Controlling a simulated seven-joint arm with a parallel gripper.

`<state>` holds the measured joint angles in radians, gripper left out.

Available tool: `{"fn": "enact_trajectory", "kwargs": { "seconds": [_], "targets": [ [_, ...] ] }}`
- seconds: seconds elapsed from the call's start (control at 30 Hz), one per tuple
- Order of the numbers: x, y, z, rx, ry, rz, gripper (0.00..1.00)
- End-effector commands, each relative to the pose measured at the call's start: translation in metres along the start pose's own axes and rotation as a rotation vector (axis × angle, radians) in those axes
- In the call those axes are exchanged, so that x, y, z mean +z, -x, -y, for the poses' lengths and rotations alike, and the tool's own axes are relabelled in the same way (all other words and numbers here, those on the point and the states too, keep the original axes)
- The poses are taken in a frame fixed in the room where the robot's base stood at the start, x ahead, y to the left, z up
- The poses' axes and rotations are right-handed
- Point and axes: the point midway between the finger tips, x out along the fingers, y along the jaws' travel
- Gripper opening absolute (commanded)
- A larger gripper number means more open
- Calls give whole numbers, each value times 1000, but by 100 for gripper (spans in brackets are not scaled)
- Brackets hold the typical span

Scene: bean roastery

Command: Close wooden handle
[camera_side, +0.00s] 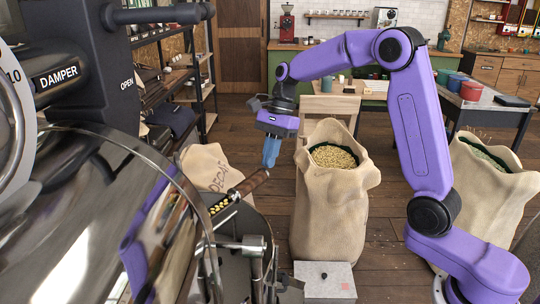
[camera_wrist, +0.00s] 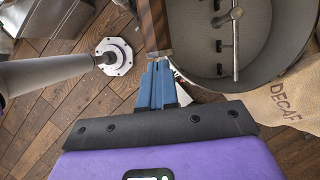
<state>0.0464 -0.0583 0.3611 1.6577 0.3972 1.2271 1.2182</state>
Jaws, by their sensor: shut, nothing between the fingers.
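The wooden handle (camera_side: 254,182) is a brown grip that slants up and to the right from the front of the metal roaster (camera_side: 90,215) in the side view. Beans show along the metal part between the handle and the roaster. My gripper (camera_side: 270,162) has its blue fingers together, with nothing between them. They point down just above the handle's outer end. In the wrist view, the handle (camera_wrist: 154,24) is a brown bar at the top, just beyond my fingertips (camera_wrist: 157,57). I cannot tell whether they touch it.
A round metal tray (camera_wrist: 240,72) lies beside the fingers in the wrist view. A burlap sack of pale beans (camera_side: 332,215) stands right of the gripper, and a sack marked DECAF (camera_side: 205,165) stands behind the handle. A grey box (camera_side: 326,282) is in front.

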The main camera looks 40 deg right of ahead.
Motion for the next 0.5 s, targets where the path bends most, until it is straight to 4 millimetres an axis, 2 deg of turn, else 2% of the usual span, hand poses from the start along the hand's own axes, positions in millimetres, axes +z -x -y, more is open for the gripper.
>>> {"fn": "enact_trajectory", "kwargs": {
  "seconds": [0.27, 0.37, 0.5],
  "targets": [
    [5, -2, 0, 1, 2, 0, 0],
    [22, -8, 0, 2, 6, 0, 0],
    [58, -23, 0, 4, 8, 0, 0]
  ]
}}
